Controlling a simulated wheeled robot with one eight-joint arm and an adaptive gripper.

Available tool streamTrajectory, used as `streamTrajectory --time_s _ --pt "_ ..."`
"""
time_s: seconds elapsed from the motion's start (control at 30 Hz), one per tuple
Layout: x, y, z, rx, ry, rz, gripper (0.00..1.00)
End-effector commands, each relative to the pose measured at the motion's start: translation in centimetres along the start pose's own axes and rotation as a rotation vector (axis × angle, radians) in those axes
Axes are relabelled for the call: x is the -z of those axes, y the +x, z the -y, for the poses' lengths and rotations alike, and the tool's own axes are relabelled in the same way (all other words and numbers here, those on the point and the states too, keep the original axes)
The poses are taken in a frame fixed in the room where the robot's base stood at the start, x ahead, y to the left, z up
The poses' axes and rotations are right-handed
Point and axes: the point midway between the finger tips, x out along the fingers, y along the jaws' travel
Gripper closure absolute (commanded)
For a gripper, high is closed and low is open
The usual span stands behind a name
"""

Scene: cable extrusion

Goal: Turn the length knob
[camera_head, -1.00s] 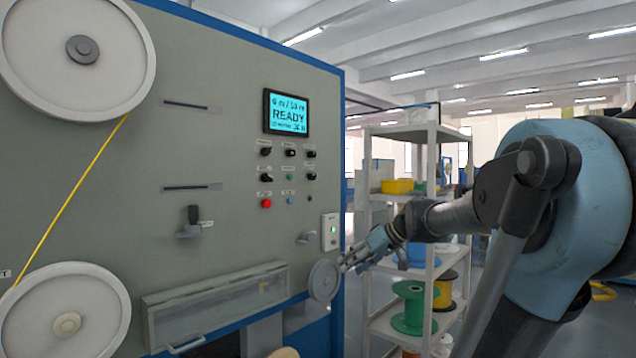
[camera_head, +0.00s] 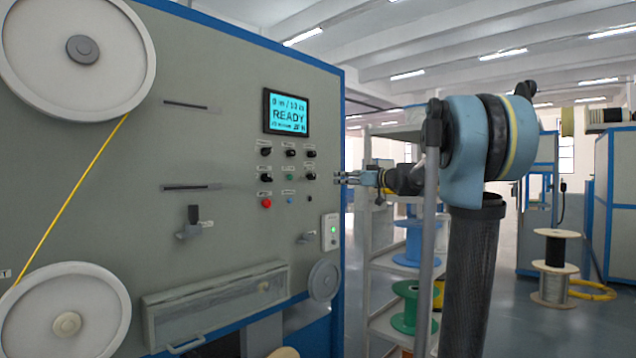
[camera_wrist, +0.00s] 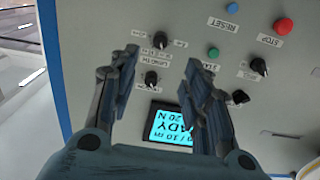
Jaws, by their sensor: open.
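My gripper (camera_head: 345,178) is at the right edge of the machine's panel in the head view, level with the lower knob row. In the wrist view my gripper (camera_wrist: 162,64) is open and empty, its two fingers apart. Two black knobs, the upper one (camera_wrist: 160,40) and the lower one (camera_wrist: 151,77), show between the fingers in that upside-down view. A label that seems to read LENGTH (camera_wrist: 135,63) lies between them; I cannot tell for certain which it belongs to. The fingers do not visibly grip either knob. The display (camera_head: 288,112) reads READY.
A red button (camera_head: 266,203) and a green button (camera_wrist: 213,52) sit near the knobs. More black knobs, such as one (camera_wrist: 258,66), are close by. A shelf (camera_head: 385,265) with spools stands right of the machine. Two large reels (camera_head: 115,40) are at the left.

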Motion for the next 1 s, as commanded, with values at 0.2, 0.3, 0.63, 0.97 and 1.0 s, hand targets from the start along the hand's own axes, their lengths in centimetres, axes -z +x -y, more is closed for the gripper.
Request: streamTrajectory --time_s 0.2,0.3,0.63,0.97,1.0 --pt "0.0 4.0 0.1 0.004 0.0 0.001 0.56" --pt "0.0 5.8 0.2 0.004 0.001 0.001 0.56" --pt "-0.1 11.4 0.2 0.004 0.001 0.001 0.56" --pt "-0.1 14.0 0.1 0.001 0.001 0.001 0.56" --pt "-0.1 14.1 0.1 0.001 0.001 0.001 0.56"
